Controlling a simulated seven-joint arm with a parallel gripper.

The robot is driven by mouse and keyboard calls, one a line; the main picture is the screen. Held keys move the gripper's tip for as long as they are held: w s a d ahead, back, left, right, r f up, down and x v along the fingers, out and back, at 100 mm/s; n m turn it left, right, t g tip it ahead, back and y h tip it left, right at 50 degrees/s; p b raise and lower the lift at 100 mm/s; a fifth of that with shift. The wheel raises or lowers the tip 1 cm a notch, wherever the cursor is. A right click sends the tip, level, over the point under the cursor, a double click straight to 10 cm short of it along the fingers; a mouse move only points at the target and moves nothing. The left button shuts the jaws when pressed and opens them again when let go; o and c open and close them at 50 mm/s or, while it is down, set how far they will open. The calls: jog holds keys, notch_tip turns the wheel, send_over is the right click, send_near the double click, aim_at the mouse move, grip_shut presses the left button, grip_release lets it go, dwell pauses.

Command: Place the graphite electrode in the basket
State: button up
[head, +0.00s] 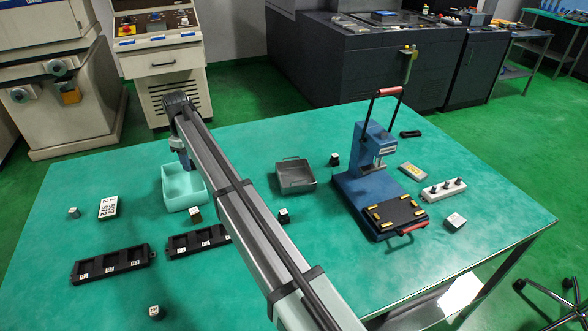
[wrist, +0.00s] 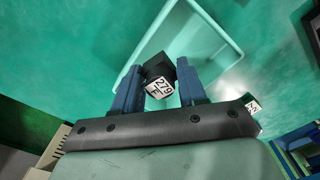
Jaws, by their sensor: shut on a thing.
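My gripper (wrist: 161,85) is shut on a black block with a white label, which looks like the graphite electrode (wrist: 158,72). The label reads 279 with a letter below it. The pale mint basket (head: 184,190) stands at the left middle of the table. In the wrist view the basket (wrist: 205,38) lies just beyond the fingertips, with the block in front of its near side. In the head view my gripper (head: 186,162) is at the basket's far side, partly hidden by my arm. The held block cannot be made out there.
Two black slotted racks (head: 112,264) lie in front of the basket, the right one partly behind my arm. A grey metal tray (head: 296,174) and a blue hand press (head: 375,185) stand to the right.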

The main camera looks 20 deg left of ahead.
jog(key=w+d+m, duration=0.3)
jog(key=w+d, duration=1.3)
jog(key=d, duration=0.1)
jog(key=n, duration=0.6)
send_over(295, 179)
jog(key=shift+s+r, duration=0.1)
jog(key=shift+r, duration=0.1)
notch_tip(295, 179, down, 10)
jog(key=shift+r, duration=0.15)
jog(key=o, duration=1.1)
jog(key=shift+c, duration=0.2)
